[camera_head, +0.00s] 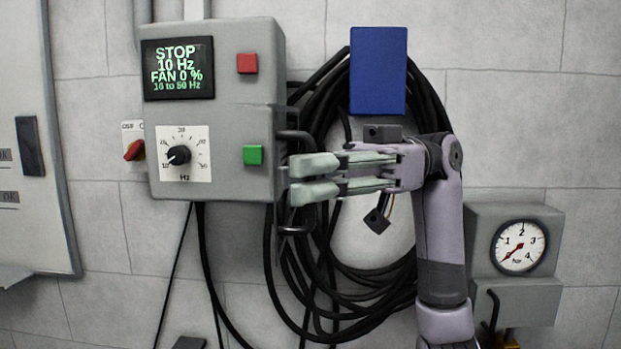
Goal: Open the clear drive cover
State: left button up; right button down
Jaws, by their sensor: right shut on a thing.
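The grey drive box (228,120) hangs on the wall at centre left, with a lit display (178,68), a dial (180,155), a red button (247,63) and a green button (253,155). A clear cover is hard to make out against it. A black handle (294,136) shows beside the box's right edge, its ends above and below my fingers. My right gripper (305,180) reaches in from the right and is shut on this handle. The fingers hide the handle's middle. My left gripper is not in view.
Coiled black cables (345,270) hang behind my right arm, under a blue plate (378,70). A red switch (134,150) sits left of the box, near a grey cabinet (40,200). A pressure gauge (519,245) is at right.

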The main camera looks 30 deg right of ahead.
jog(key=c, duration=2)
grip_release()
jog(key=shift+w, duration=0.1)
jog(key=d, duration=1.2)
jog(key=shift+w, duration=0.35)
